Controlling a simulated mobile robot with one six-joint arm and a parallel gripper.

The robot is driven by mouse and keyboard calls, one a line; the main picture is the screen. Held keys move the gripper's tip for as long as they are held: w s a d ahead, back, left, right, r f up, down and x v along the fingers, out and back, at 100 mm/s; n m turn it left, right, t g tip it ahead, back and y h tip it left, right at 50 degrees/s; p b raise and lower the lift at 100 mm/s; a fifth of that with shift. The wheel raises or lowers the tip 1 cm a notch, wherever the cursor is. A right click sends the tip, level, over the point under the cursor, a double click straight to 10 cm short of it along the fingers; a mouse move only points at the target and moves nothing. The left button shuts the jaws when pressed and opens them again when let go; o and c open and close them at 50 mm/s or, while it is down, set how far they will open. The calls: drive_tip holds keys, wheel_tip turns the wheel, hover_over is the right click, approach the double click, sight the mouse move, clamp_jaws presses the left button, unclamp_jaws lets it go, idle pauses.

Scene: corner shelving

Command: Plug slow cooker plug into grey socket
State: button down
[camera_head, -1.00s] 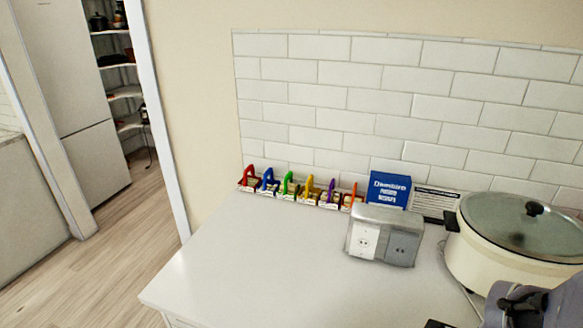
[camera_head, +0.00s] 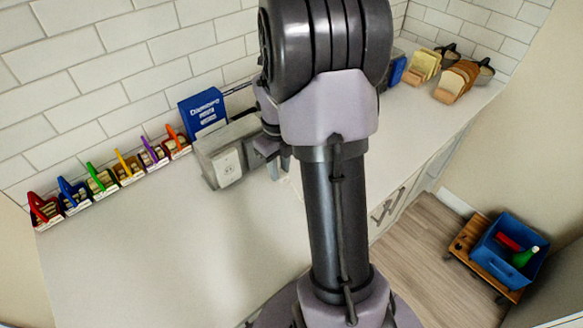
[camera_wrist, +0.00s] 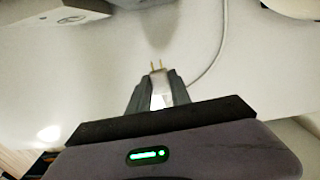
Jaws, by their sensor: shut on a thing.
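My gripper (camera_wrist: 157,82) is shut on the plug (camera_wrist: 160,96) in the wrist view. The plug's two metal prongs point away from the fingers, above the counter and apart from any socket. A cord (camera_wrist: 208,62) curves off to the upper right. The outlet box (camera_head: 225,165) has a white socket face in the head view. Its right part, where the grey socket was seen earlier, is largely hidden by my arm. The box's edge also shows at the wrist view's upper left (camera_wrist: 62,12). My gripper (camera_head: 278,165) is just right of the box. The slow cooker is hidden in the head view.
A blue box (camera_head: 203,112) stands behind the outlet box. Several coloured-handled items (camera_head: 127,170) line the wall at left. Bread (camera_head: 456,82) sits at the far right of the counter. The counter's front left (camera_head: 150,250) is clear.

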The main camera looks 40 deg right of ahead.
drive_tip(key=shift+w+m, duration=0.25)
drive_tip(key=shift+m, duration=0.05)
drive_tip(key=shift+d, duration=0.2)
drive_tip(key=shift+s+d+f, duration=0.1)
drive_tip(key=shift+f, duration=0.05)
drive_tip(key=w, duration=0.5)
drive_tip(key=shift+w+d, duration=0.1)
drive_tip(key=shift+w, duration=0.3)
drive_tip(key=shift+b, duration=0.35)
idle(1.0)
drive_tip(key=shift+w+d+p, duration=0.1)
drive_tip(key=shift+w+p, duration=0.3)
drive_tip(key=shift+w, duration=0.85)
